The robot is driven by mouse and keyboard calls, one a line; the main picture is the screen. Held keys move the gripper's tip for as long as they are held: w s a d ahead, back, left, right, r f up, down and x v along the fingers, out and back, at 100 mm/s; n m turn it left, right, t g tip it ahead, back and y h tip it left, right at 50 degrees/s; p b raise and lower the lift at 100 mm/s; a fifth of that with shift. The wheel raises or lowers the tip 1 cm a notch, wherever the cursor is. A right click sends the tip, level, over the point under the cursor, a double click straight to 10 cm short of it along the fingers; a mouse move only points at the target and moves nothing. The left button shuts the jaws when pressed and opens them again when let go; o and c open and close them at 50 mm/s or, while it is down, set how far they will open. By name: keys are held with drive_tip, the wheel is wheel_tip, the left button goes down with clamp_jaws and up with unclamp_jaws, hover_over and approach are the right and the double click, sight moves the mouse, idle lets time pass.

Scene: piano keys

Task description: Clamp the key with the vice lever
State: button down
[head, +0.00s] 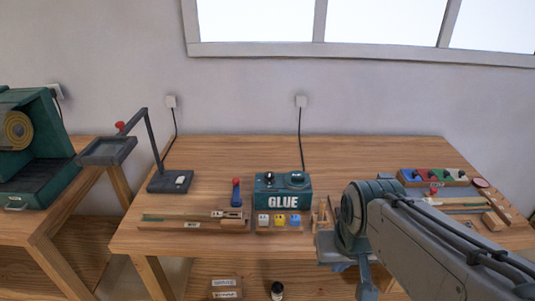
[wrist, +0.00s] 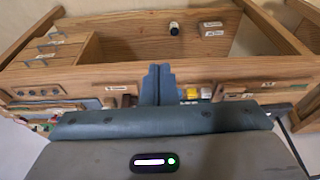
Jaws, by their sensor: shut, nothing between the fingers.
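A wooden jig (head: 190,226) lies near the front left of the bench, with a long thin green-and-wood strip that looks like the key (head: 170,218) along it. A blue lever with a red tip (head: 236,191), probably the vice lever, stands upright at its right end, by a small metal part (head: 228,214). In the head view my gripper (head: 367,289) is well to the right of the lever, at the bench's front edge, partly hidden by my arm. In the wrist view my gripper (wrist: 158,84) has its fingers together, with nothing between them. I cannot tell whether the vice is clamped.
A teal GLUE box (head: 283,193) with small coloured blocks before it stands right of the lever. A desk lamp (head: 170,181) stands behind the jig. A coloured block tray (head: 433,177) and a second jig (head: 455,206) are at the right.

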drive_tip(key=shift+w+d, duration=0.25)
drive_tip(key=shift+w, duration=0.05)
drive_tip(key=shift+a, duration=0.1)
drive_tip(key=w+a+r+t+y+p, duration=0.1)
drive_tip(key=w+a, duration=0.3)
drive_tip(key=w, duration=0.7)
drive_tip(key=w+a+r+y, duration=0.1)
drive_tip(key=w+a, duration=0.3)
drive_tip(key=w, duration=0.7)
drive_tip(key=w+a+f+y, duration=0.1)
drive_tip(key=w+a+f, duration=0.3)
drive_tip(key=w, duration=0.5)
drive_tip(key=w+a+f+m+t+p, duration=0.1)
drive_tip(key=w+a+f, duration=0.3)
drive_tip(key=w, duration=0.5)
drive_tip(key=shift+w+a+y, duration=0.2)
drive_tip(key=shift+a+y, duration=0.2)
drive_tip(key=shift+a, duration=0.2)
drive_tip(key=shift+f, duration=0.15)
drive_tip(key=p, duration=0.2)
hover_over(237, 191)
drive_tip(key=w+d, duration=0.2)
drive_tip(key=d, duration=0.1)
wheel_tip(237, 191, down, 8)
drive_tip(key=shift+s+a+f, duration=0.15)
drive_tip(key=shift+f, duration=0.1)
